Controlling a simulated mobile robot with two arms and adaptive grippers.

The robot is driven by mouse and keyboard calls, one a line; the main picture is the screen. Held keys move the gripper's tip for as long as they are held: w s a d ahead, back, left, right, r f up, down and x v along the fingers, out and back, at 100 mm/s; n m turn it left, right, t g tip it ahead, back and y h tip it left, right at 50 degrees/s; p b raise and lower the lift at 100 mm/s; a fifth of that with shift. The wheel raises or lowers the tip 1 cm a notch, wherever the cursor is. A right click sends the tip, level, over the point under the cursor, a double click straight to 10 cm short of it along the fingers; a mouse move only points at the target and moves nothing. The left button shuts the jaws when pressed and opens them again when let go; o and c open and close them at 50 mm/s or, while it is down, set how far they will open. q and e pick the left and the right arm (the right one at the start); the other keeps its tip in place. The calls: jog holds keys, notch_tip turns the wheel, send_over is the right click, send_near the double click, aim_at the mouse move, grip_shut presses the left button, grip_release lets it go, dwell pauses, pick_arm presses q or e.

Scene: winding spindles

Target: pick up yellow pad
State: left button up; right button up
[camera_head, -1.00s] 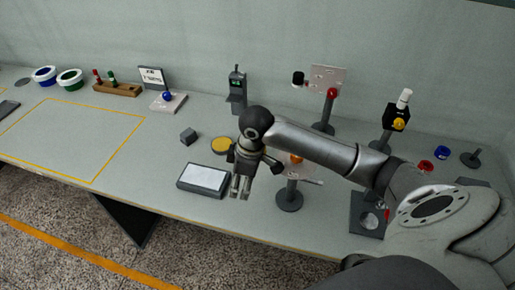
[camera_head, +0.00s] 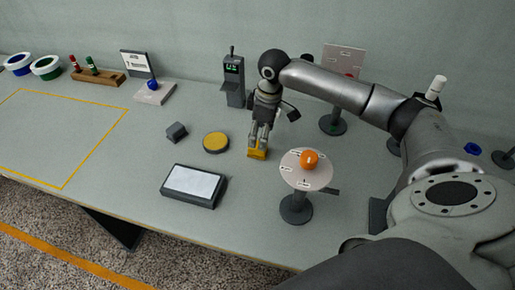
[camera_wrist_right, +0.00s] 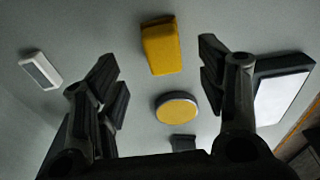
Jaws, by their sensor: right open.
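Two yellow things lie on the bench. One is a round yellow pad with a dark rim (camera_head: 216,142), also in the wrist view (camera_wrist_right: 177,108). The other is a yellow block (camera_head: 257,155), also in the wrist view (camera_wrist_right: 161,46). My right gripper (camera_head: 259,140) points down above the yellow block, its fingers overlapping the block's far edge in the head view. In the wrist view the right gripper (camera_wrist_right: 160,68) is open with nothing between its fingers. The round pad lies left of the gripper in the head view. My left gripper is not in view.
An orange ball (camera_head: 309,159) sits on a round white stand (camera_head: 297,180) right of the gripper. A grey meter device (camera_head: 233,80) stands behind. The yellow-outlined area (camera_head: 62,140) is clear.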

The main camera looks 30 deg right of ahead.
jog(key=shift+w+f, duration=0.1)
jog(key=shift+f, duration=0.65)
jog(key=f, duration=0.1)
jog(key=a+f+p, duration=0.1)
jog(key=f, duration=0.1)
jog(key=shift+w+f, duration=0.15)
jog(key=shift+f, duration=0.05)
jog(key=shift+w+f, duration=0.1)
jog(key=shift+f, duration=0.45)
jog(key=shift+d, duration=0.1)
jog(key=c, duration=1.1)
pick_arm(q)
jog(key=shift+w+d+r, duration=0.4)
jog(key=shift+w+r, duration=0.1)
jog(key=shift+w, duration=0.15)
